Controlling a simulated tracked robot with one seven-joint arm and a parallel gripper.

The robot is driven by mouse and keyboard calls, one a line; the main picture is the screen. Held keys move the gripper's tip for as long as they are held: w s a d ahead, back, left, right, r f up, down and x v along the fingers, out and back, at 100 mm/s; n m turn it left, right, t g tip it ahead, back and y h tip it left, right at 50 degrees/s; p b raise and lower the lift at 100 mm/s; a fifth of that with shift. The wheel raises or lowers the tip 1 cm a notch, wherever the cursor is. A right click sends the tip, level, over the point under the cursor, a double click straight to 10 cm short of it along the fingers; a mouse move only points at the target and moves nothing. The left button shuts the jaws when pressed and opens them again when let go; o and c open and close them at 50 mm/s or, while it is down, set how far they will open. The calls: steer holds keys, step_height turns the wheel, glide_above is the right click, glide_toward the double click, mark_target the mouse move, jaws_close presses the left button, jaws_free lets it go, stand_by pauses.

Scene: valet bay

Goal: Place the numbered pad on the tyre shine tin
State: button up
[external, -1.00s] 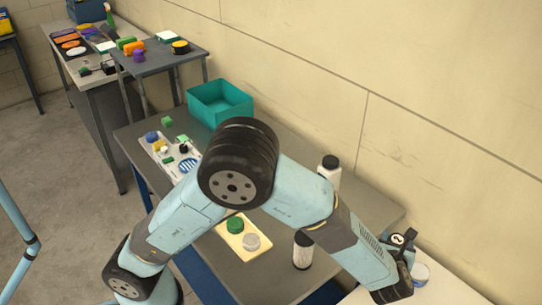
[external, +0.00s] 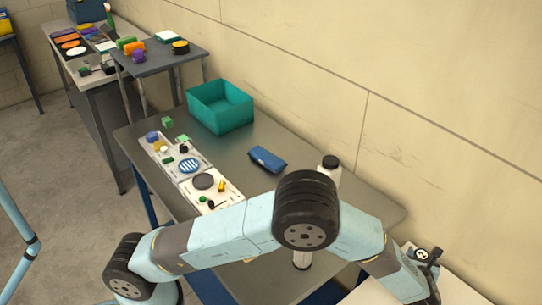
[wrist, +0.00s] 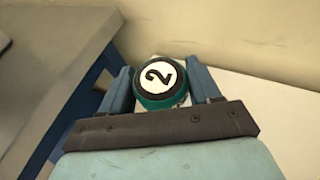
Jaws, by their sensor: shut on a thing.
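The numbered pad (wrist: 160,76) is a round black disc with a white face marked 2. It sits between the two fingers of my gripper (wrist: 162,84), which is shut on it. In the external view the pad (external: 421,254) shows at the end of my arm, with my gripper (external: 427,262) over the pale table at the lower right. A teal round band shows under the pad in the wrist view; I cannot tell whether it is part of the pad or a tin beneath. The tyre shine tin cannot be clearly made out in either view now.
The pale table (external: 477,284) has bare room right of my gripper, with the wall behind. On the grey bench (external: 245,181) stand a teal bin (external: 220,108), a blue case (external: 267,159), a dark-capped white bottle (external: 330,166) and trays of small parts (external: 228,199).

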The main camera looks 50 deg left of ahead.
steer(key=shift+w+d+f, duration=0.25)
steer(key=shift+w+f, duration=0.3)
steer(key=shift+f, duration=0.15)
steer(key=shift+w+d+f, duration=0.25)
steer(key=shift+w+f, duration=0.25)
steer(key=shift+f, duration=1.75)
steer(key=o, duration=1)
steer(key=shift+o, duration=0.2)
